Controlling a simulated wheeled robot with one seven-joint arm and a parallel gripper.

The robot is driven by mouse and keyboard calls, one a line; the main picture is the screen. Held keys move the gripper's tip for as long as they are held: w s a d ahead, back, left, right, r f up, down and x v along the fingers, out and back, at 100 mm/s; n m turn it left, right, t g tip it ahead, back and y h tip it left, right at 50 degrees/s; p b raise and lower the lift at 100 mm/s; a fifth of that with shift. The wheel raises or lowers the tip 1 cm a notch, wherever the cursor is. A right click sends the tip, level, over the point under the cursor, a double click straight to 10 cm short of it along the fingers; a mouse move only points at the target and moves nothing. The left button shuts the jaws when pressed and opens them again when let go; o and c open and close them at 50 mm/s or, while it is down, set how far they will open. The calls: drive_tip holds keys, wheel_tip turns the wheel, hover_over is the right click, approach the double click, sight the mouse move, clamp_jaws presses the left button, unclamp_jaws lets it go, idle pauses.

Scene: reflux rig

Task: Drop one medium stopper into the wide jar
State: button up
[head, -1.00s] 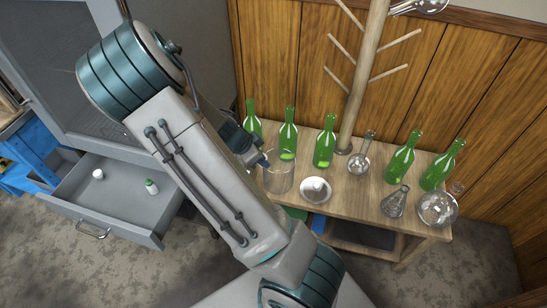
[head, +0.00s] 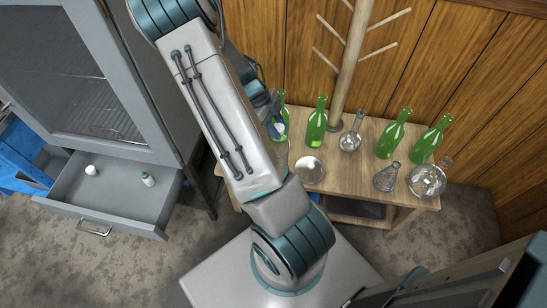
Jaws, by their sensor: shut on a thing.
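My gripper (head: 276,126) shows only in part past my arm, above the left end of the wooden table. It is shut on a small pale thing (head: 281,128), which looks like the white stopper; its size and outline are hard to make out. The round white dish (head: 309,170) on the table looks empty. The wide jar, a clear glass vessel at the table's left end, is hidden behind my arm now, so I cannot tell how the gripper stands to it.
Several green bottles (head: 316,124) stand along the back of the wooden table (head: 352,174). Glass flasks (head: 387,177) stand at its middle and right. A wooden peg stand (head: 352,65) rises behind. An open grey drawer (head: 112,198) at left holds two small containers.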

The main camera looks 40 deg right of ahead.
drive_tip(key=shift+f+b, duration=0.8)
drive_tip(key=shift+f, duration=0.75)
drive_tip(key=o, duration=1)
drive_tip(key=shift+o, duration=0.2)
drive_tip(key=p+v, duration=0.2)
drive_tip(key=v, duration=1.2)
drive_tip(key=shift+d, duration=0.1)
